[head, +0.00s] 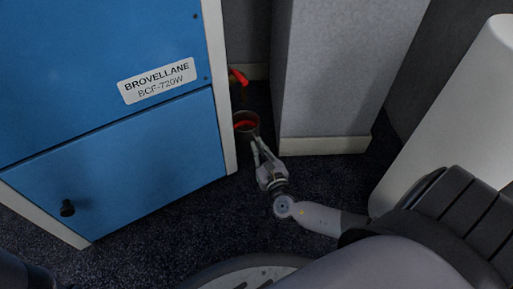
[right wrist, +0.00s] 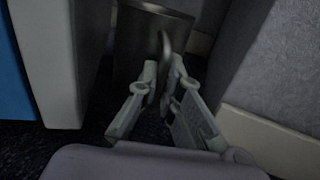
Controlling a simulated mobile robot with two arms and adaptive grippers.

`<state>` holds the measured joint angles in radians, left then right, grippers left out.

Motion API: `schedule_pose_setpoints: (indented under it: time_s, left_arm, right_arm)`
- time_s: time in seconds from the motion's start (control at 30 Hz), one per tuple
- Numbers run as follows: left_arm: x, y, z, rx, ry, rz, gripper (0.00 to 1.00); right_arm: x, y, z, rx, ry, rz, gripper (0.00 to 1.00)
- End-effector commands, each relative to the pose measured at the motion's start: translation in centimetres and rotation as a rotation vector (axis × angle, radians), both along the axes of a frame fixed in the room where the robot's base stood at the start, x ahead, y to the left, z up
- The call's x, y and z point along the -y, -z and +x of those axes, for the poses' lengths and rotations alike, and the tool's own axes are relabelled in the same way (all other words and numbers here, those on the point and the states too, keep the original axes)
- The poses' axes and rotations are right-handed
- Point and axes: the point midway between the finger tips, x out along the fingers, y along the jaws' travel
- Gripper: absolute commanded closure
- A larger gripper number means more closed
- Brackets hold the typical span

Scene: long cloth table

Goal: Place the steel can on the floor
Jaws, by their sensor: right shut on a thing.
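The steel can (head: 246,118) is in the gap between the blue cabinet and the grey block, with its open top showing and something red inside. In the right wrist view the can (right wrist: 136,42) is a dark grey metal body with a curved handle facing me. My right gripper (head: 256,143) is shut on that handle, and its fingers (right wrist: 164,75) close on both sides of it. The can looks upright and low over the dark floor (head: 210,215). I cannot tell whether its bottom touches the floor. My left gripper is not in view.
The blue cabinet (head: 110,165) stands close on the left, and a grey block (head: 335,75) with a pale base strip stands on the right. A red thing (head: 238,76) is behind the can. A white rounded body (head: 465,95) is at the far right. Dark carpet lies open in front.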

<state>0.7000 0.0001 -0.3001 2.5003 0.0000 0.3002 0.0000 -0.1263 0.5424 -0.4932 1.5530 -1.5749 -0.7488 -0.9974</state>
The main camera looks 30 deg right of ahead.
Motion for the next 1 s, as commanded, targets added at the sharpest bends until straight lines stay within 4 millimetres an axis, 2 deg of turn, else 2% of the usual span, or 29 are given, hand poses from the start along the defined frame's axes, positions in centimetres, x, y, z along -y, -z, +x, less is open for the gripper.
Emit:
schedule_pose_setpoints:
  time_s: [0.03,0.2,0.43,0.8,0.83,1.0]
  left_arm:
    - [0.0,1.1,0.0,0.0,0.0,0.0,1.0]
    - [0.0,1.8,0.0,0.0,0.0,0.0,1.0]
    - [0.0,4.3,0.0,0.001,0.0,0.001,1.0]
    - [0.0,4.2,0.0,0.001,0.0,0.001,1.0]
    - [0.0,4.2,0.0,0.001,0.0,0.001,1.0]
    - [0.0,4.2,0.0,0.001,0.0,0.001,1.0]
  right_arm:
    - [0.0,1.1,0.1,0.003,0.001,-0.001,1.0]
    - [0.1,2.0,0.1,0.003,0.002,-0.001,1.0]
    - [0.1,4.9,0.0,0.003,0.002,-0.001,1.0]
    - [0.1,5.0,0.0,0.002,0.002,-0.001,1.0]
    - [0.1,5.1,0.0,0.0,0.001,-0.001,0.93]
    - [0.1,5.1,0.0,0.0,0.001,-0.001,0.81]
